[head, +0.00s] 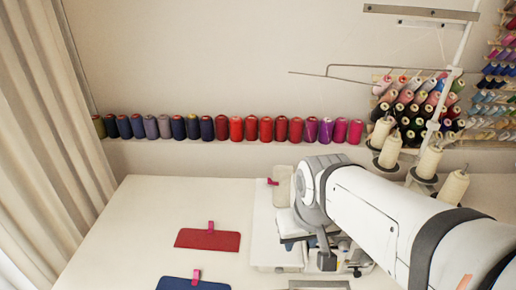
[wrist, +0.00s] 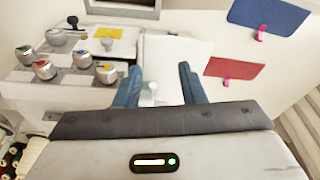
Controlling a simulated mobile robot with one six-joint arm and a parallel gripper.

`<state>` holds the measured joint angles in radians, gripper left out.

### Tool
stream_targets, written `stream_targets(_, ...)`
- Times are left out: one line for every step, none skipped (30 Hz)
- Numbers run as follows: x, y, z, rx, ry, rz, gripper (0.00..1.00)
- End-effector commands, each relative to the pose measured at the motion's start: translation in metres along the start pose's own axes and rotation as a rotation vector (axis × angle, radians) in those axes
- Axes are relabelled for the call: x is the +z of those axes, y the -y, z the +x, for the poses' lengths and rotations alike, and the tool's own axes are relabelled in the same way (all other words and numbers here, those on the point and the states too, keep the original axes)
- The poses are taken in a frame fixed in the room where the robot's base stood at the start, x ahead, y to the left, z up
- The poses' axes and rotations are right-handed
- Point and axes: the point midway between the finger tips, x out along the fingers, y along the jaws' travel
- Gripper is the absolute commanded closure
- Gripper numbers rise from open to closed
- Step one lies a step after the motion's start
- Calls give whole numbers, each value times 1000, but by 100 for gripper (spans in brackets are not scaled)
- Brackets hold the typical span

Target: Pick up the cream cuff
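The cream cuff (head: 283,187) shows in the head view as a pale beige piece with a red clip at its left edge. It is at the far end of the white machine bed (head: 263,235), and my arm partly covers its right side. My gripper (wrist: 158,77) shows in the wrist view with its two blue-grey fingers apart. A white surface (wrist: 178,52) and a small pale knob-like part show between them; no cuff is clearly held. I cannot make out the cream cuff in the wrist view. My fingertips are not clear in the head view.
A red cuff (head: 208,240) and a blue cuff (head: 193,284), each with a pink clip, lie on the white table (head: 150,215). Several thread spools (head: 251,128) line the back wall. Machine thread cones (head: 390,152) stand at right. The table's left part is free.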

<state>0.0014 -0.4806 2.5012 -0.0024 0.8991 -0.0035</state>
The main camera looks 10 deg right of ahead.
Motion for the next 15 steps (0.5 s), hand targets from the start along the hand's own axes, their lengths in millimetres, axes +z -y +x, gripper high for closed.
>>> stream_targets(0, 0, 0, 0, 0, 0, 64)
stream_targets(0, 0, 0, 0, 0, 0, 64)
stream_targets(0, 0, 0, 0, 0, 0, 60)
stream_targets(-1, 0, 0, 0, 1, 0, 58)
stream_targets(-2, 0, -1, 0, 2, 1, 57)
stream_targets(-6, 0, -2, 0, 4, 3, 57)
stream_targets(-10, 0, -4, 0, 7, 5, 57)
stream_targets(-15, 0, -6, 0, 11, 8, 57)
stream_targets(-25, -1, -9, 1, 17, 17, 57)
stream_targets(-33, -2, -10, 1, 24, 23, 57)
stream_targets(-43, -2, -13, 1, 30, 29, 57)
stream_targets(-57, -3, -15, 2, 40, 37, 57)
stream_targets(-69, -3, -16, 2, 48, 44, 57)
stream_targets(-82, -3, -17, 2, 56, 51, 57)
stream_targets(-98, -3, -18, 2, 68, 60, 57)
